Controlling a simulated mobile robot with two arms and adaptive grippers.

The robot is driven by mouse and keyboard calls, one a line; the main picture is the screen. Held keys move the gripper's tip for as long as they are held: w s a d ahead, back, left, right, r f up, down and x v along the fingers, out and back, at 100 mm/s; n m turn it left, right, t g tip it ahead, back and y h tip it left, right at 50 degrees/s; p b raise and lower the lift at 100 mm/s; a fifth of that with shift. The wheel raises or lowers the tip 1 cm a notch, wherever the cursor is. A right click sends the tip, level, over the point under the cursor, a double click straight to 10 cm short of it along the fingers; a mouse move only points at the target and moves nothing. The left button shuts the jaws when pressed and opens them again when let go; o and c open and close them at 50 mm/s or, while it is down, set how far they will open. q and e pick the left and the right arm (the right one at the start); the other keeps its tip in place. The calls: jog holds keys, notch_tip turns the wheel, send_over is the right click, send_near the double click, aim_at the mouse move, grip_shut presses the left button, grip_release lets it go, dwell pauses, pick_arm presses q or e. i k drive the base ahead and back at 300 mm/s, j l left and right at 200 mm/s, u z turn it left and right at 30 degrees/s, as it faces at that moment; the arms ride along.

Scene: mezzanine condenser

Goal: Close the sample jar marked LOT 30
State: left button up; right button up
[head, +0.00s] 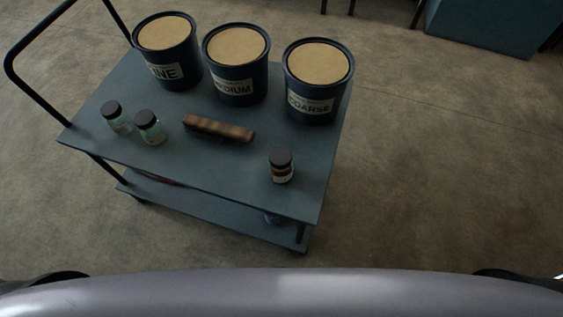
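Three small jars stand on the cart top in the head view. Two greenish glass jars stand at the left, an outer jar (119,122) and an inner jar (151,133). A brown jar (281,171) with a pale label stands alone near the right front edge. All three show dark lids on top. I cannot tell how tightly any lid sits. The small labels are too small to read, so I cannot tell which jar is LOT 30. Neither of my grippers is in view.
The blue-grey cart (225,170) has a black handle (35,88) at left and a lower shelf (215,212). Buckets marked FINE (168,72), MEDIUM (236,86) and COARSE (314,104) stand at its back. A brown brush-like block (218,128) lies mid-top. Floor (440,180) is clear at right.

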aim_at(279, 177)
jog(key=z, duration=0.4)
jog(key=j+z, duration=0.4)
jog(key=k+j+z, duration=0.2)
jog(key=z, duration=0.15)
jog(key=k+j+z, duration=0.15)
jog(key=j+z, duration=0.25)
jog(key=k+j+z, duration=0.25)
jog(key=k+j, duration=0.75)
jog(key=j, duration=0.1)
